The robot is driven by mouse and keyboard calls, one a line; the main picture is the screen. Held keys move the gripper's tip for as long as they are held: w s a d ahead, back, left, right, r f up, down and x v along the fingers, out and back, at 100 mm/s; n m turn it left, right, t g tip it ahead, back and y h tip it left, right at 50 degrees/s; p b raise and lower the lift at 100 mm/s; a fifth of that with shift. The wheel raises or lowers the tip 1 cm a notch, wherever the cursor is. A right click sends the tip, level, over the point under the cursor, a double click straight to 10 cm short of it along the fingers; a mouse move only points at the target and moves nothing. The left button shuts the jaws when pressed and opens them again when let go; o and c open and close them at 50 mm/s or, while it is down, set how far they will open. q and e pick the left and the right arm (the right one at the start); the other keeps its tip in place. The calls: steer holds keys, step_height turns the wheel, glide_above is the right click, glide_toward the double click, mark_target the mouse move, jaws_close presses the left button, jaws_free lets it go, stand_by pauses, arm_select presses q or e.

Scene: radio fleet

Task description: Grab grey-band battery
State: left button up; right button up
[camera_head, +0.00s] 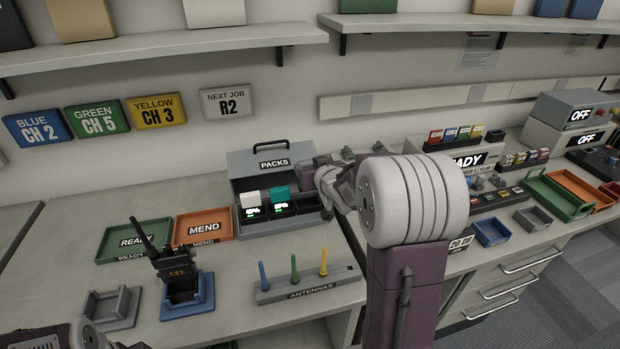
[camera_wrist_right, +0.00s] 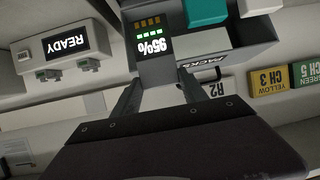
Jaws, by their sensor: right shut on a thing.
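The held battery cannot be made out there. A white-topped battery (camera_head: 250,199) and a teal-topped battery (camera_head: 280,194) stand in the box. Only part of my left arm shows at the lower left edge.
A green READY tray (camera_head: 135,240) and an orange MEND tray (camera_head: 204,228) lie left of the box. A radio (camera_head: 180,272) stands in a blue holder. An antenna rack (camera_head: 308,285) sits in front. A READY-display unit (camera_head: 468,158) and small trays stand right.

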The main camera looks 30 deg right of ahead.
step_height(320, 180, up, 20)
steer(key=p, duration=1.2)
steer(key=shift+p, duration=0.35)
